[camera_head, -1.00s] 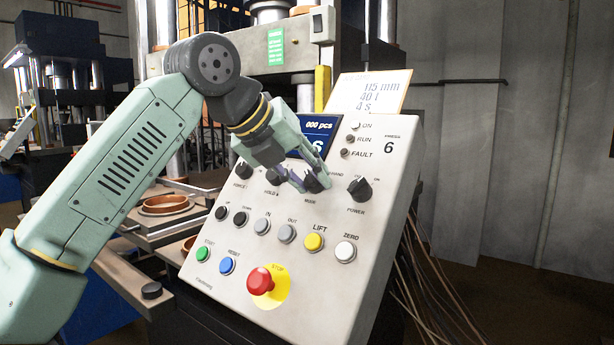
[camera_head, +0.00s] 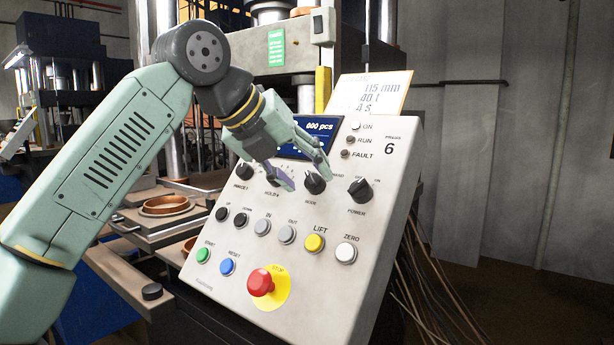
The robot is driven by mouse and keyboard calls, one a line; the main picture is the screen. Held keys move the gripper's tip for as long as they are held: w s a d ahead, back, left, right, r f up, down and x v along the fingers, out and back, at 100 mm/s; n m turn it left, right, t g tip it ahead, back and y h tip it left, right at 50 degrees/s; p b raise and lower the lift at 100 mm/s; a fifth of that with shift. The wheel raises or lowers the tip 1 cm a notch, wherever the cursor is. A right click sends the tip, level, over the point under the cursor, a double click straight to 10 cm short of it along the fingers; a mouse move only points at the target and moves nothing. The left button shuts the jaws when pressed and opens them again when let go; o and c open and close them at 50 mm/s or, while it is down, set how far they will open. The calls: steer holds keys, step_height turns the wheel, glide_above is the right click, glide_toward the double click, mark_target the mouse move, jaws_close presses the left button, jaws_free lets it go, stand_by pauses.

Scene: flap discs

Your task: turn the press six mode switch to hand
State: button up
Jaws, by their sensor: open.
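The press 6 control panel (camera_head: 300,255) fills the middle of the view, with its sloped grey face towards me. The black mode switch (camera_head: 314,184) sits in the upper knob row, above its "MODE" label, between the hold knob and the power knob (camera_head: 360,190). Its pointer appears to stand near upright; the small legend is partly hidden, so its exact setting cannot be read. My gripper (camera_head: 310,182) is open and empty. One finger is just above and right of the mode switch, the other is to its left, near the hold knob (camera_head: 273,180).
A red stop button (camera_head: 261,282) on a yellow disc protrudes at the lower panel. Several push buttons, including the yellow lift button (camera_head: 314,242), lie below the knobs. A blue display (camera_head: 308,138) is partly behind my gripper. Cables hang at the panel's right.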

steer(key=v, duration=1)
steer(key=shift+r, duration=0.15)
steer(key=shift+s, duration=0.1)
